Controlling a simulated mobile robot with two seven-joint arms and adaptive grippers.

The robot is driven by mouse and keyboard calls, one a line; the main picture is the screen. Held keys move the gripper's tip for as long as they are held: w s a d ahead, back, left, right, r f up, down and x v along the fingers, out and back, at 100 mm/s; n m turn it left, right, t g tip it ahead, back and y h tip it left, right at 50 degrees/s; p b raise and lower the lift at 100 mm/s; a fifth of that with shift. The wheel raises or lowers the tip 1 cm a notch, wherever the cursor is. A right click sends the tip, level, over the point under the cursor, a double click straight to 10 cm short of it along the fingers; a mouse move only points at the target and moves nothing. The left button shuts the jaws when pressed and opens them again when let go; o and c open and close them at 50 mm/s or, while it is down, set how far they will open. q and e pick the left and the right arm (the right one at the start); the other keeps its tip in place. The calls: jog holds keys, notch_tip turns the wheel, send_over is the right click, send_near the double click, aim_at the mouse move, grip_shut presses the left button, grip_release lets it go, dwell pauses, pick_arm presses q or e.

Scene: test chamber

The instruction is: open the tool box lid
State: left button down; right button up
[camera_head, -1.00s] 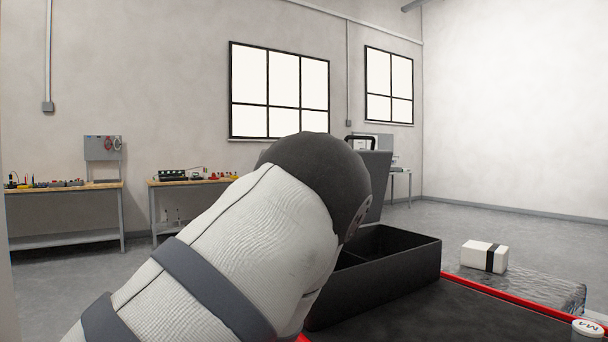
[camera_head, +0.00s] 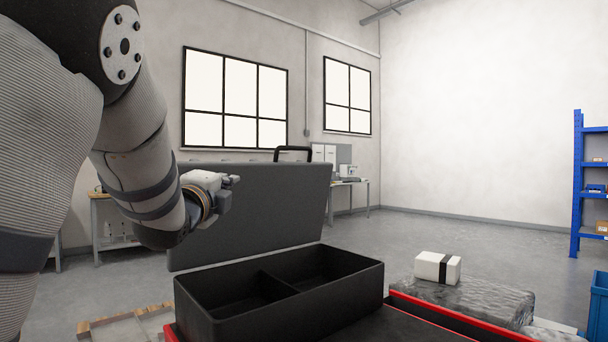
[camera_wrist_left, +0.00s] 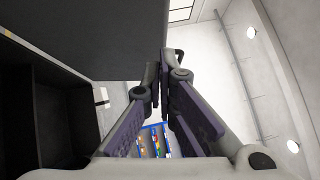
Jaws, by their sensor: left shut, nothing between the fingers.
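The black tool box (camera_head: 330,302) stands open in the head view, with two empty-looking compartments. Its grey lid (camera_head: 280,215) stands raised behind the box, with a black handle (camera_head: 293,149) at its top edge. My left gripper (camera_head: 234,180) is in front of the lid's upper left part, above the box; contact with the lid cannot be told. In the left wrist view the gripper (camera_wrist_left: 160,82) is shut and empty between its fingers. The lid (camera_wrist_left: 100,35) fills the upper left there, and the box (camera_wrist_left: 50,115) shows at the left. My right gripper is not in view.
The box rests on a dark surface with a red edge (camera_head: 450,322). A white package with a black band (camera_head: 437,267) lies on a grey wrapped block (camera_head: 475,300) to the right. A pallet (camera_head: 125,327) is at lower left. A blue shelf (camera_head: 577,190) stands far right.

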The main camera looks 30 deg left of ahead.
aim_at(235, 169)
pick_arm(q)
jog(key=w+a, duration=0.1)
jog(key=a, duration=0.1)
jog(key=w+a+r, duration=0.1)
jog(key=w+a, duration=0.3)
jog(key=shift+w+r, duration=0.1)
jog(key=shift+r, duration=0.15)
jog(key=shift+d, duration=0.1)
